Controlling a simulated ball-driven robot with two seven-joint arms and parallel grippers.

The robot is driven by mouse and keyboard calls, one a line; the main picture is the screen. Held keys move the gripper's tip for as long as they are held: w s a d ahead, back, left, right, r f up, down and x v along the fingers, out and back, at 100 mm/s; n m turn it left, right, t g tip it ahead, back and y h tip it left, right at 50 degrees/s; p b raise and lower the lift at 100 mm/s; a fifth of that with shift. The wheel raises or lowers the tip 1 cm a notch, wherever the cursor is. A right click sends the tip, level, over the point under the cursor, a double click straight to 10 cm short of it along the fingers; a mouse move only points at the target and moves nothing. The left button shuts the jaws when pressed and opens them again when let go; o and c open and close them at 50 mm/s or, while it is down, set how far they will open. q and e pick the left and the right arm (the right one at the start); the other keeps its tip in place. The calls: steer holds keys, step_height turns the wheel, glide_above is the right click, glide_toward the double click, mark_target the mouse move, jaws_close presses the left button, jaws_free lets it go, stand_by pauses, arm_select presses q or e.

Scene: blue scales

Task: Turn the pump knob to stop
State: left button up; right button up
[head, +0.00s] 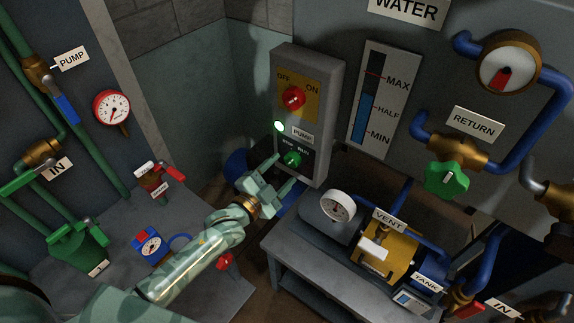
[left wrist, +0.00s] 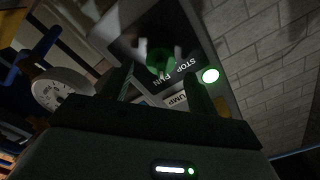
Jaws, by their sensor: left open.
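The pump knob (head: 292,159) is a small green knob on a black plate marked stop and run, low on a grey control box (head: 319,75). A PUMP label (head: 302,134) sits just above it, and a green light (head: 279,126) glows at upper left. In the left wrist view the knob (left wrist: 160,60) lies ahead, between and beyond the two dark fingers. My left gripper (head: 278,175) is open in front of the box, just below and left of the knob, and looks apart from it. I cannot read the knob's pointer. My right gripper is not in view.
A red OFF/ON switch (head: 293,97) is higher on the same box. A grey bench (head: 300,255) with a white gauge (head: 338,206) and a yellow unit (head: 386,250) stands to the right.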

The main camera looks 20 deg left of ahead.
mark_target(288, 165)
arm_select(q)
steer(key=shift+x, duration=1.6)
steer(key=c, duration=1)
